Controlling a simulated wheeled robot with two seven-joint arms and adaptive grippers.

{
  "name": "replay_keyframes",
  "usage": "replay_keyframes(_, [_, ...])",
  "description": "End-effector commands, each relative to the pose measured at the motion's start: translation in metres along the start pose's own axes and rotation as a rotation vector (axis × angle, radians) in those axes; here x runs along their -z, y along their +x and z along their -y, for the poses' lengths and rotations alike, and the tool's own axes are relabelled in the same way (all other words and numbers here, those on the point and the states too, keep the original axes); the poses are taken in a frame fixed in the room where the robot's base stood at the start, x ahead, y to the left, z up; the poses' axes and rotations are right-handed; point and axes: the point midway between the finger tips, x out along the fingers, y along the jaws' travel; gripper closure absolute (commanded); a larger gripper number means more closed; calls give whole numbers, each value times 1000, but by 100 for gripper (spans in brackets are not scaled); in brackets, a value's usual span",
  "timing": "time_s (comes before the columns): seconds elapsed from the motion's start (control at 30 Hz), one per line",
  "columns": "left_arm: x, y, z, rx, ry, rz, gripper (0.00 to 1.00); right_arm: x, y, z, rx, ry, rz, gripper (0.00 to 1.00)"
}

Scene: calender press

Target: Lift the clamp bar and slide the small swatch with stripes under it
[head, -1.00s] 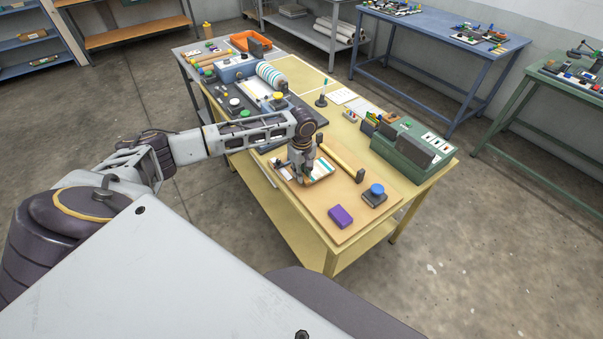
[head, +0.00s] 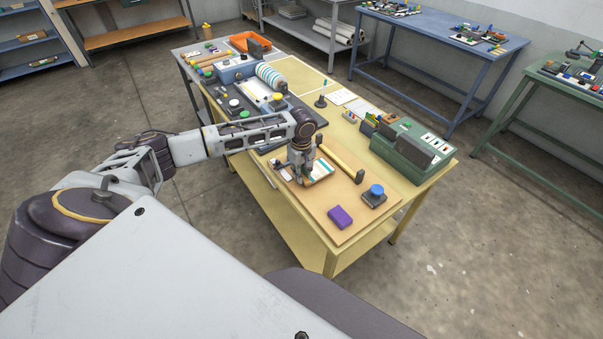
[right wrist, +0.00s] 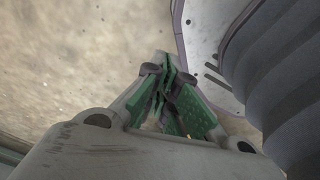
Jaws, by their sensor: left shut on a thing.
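My left gripper (head: 304,180) is over the tan board on the near part of the yellow table, pointing down. It is shut on a small swatch with teal and white stripes (head: 323,168), which shows just right of the fingers; the grip itself is partly hidden. The clamp bar (head: 341,159), a long pale yellow bar with dark ends, lies across the board right of the gripper. I cannot tell whether it is raised. My right gripper shows only in the right wrist view (right wrist: 165,82), its green-padded fingers together and empty, over bare floor.
On the tan board (head: 305,210) are a purple block (head: 340,216) and a dark block with a blue knob (head: 375,194). A green box (head: 408,148) stands at right. A press with a striped roller (head: 271,75) stands farther back.

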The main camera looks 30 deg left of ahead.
Motion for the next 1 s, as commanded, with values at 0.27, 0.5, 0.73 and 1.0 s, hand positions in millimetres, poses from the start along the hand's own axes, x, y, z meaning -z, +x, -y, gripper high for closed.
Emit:
replay_keyframes(0.27, [0,0,0,0,0,0,100,86,-12,-3,10,-9,-47,100])
replay_keyframes(0.5, [0,0,0,0,0,0,100,156,-29,-3,22,-20,-84,100])
replay_keyframes(0.73, [0,0,0,0,0,0,100,221,-52,-1,37,-34,-120,100])
replay_keyframes(1.0, [0,0,0,0,0,0,100,295,-85,4,58,-59,-161,100])
